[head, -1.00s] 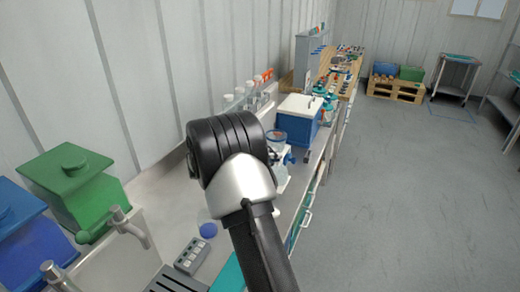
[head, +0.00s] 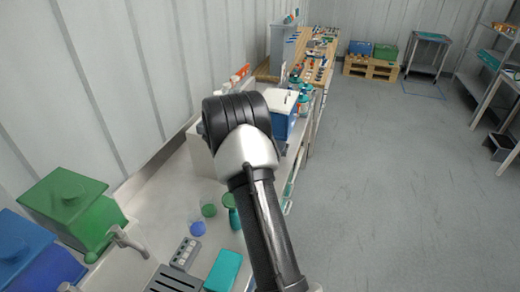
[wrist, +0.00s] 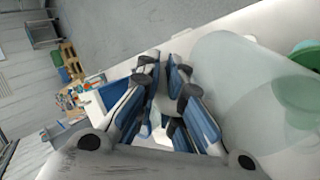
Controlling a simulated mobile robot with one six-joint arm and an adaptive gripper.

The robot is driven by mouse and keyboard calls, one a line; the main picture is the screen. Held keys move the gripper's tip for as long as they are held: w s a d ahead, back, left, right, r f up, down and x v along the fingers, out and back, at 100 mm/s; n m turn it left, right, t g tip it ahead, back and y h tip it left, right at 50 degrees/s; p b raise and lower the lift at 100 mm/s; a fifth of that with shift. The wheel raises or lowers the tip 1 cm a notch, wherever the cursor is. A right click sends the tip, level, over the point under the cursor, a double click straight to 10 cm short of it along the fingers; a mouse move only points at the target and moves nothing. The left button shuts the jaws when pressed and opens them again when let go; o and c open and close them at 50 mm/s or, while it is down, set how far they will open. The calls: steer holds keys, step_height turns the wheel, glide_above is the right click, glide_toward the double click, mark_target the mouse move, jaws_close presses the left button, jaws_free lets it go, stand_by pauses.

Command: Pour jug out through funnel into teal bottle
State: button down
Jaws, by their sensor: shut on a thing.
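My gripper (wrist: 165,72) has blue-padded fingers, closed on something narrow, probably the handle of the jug. The jug (wrist: 235,85) is a large, clear, cloudy vessel filling the right of the wrist view, beside the fingers. Its tilt and contents cannot be told. A green round rim, probably the funnel (wrist: 307,54), shows past it at the right edge. In the head view the green funnel (head: 230,199) sits on the teal bottle (head: 234,219) on the bench, just left of my arm. My arm hides the gripper and jug there.
A green-filled beaker (head: 208,209) and a blue-filled beaker (head: 197,228) stand left of the bottle. A grey block rack (head: 185,253) and a teal mat (head: 223,270) lie nearer. Green (head: 72,205) and blue (head: 35,250) bins stand at the left. Open floor lies right.

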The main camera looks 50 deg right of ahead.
steer(key=shift+d+r+t+y+p, duration=0.15)
steer(key=shift+r+y+p, duration=0.8)
steer(key=shift+p, duration=2.7)
steer(key=shift+d+r+t+y+p, duration=0.15)
steer(key=shift+r+y+p, duration=0.8)
steer(key=shift+p, duration=2.65)
steer(key=shift+d+y+p, duration=0.1)
steer(key=shift+y+p, duration=0.9)
steer(key=shift+y, duration=0.2)
steer(key=shift+f+t+y+b, duration=0.1)
steer(key=shift+t+y+b, duration=0.2)
steer(key=shift+y+b, duration=0.5)
steer(key=shift+r+y, duration=0.4)
